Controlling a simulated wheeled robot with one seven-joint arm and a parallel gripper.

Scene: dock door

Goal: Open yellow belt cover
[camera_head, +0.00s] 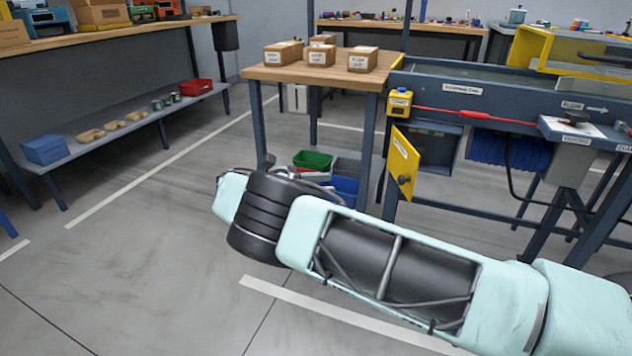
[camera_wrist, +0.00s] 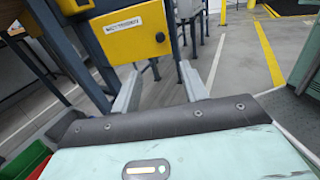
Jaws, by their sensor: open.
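A yellow-framed cover with clear panels (camera_head: 545,48) sits over the conveyor bed at the right in the head view; its right part is cut off. Below the conveyor, a small yellow door panel (camera_head: 401,160) with a dark round knob stands swung out from a dark compartment. In the wrist view a yellow panel (camera_wrist: 130,36) with a white label and dark knob is ahead, above the fingers. My gripper (camera_wrist: 160,88) is open and empty, with grey fingers apart and no visible contact with the panel. In the head view my fingers cannot be made out.
The conveyor (camera_head: 462,88) carries a red cord along its side and a blue coil (camera_head: 510,150) below. A wooden table (camera_head: 310,75) with several boxes adjoins it. Green and blue bins (camera_head: 313,160) stand beneath. Open floor lies at the left.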

